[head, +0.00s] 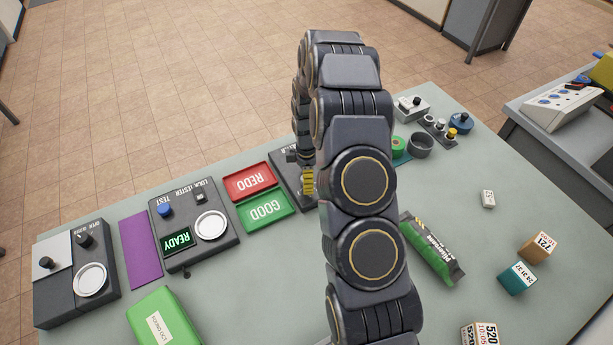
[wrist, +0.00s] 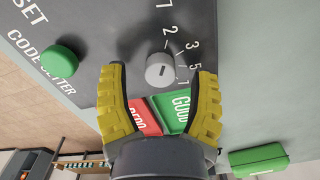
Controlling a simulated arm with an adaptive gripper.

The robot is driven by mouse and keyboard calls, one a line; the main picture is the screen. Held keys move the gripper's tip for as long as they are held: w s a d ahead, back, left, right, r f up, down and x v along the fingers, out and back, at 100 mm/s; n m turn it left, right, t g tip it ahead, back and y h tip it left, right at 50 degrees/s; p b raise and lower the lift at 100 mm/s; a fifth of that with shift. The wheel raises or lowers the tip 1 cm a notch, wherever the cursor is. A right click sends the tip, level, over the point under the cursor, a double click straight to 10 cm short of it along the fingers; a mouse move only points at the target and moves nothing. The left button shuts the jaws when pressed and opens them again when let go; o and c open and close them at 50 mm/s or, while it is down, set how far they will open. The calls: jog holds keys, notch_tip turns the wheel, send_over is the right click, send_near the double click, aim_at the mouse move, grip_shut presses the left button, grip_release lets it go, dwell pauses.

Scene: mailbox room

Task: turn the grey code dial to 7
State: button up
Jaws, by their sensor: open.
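The grey code dial (wrist: 160,71) is a small round knob on the dark code setter panel (wrist: 110,25). Printed numbers, among them 2, 3, 5 and 7, curve around its upper and right side in the wrist view. A short dark mark shows on its face; which number it points to is unclear. My gripper (wrist: 161,72) is open, with one yellow finger on each side of the dial and visible gaps between. How far the fingertips are from the panel is hard to tell. In the head view my arm hides the dial and most of the panel (head: 284,172); one yellow finger shows.
A green button (wrist: 60,59) sits on the same panel, left of the dial in the wrist view. Red REDO (head: 249,181) and green GOOD (head: 264,210) trays lie beside the panel. A tester box (head: 184,205) stands further left.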

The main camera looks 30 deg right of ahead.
jog(key=shift+f, duration=0.35)
grip_shut()
jog(key=shift+m, duration=0.4)
jog(key=m, duration=0.4)
jog(key=shift+m, duration=0.4)
jog(key=m, duration=1.2)
jog(key=shift+m, duration=0.4)
jog(key=m, duration=0.5)
jog(key=shift+m, duration=0.4)
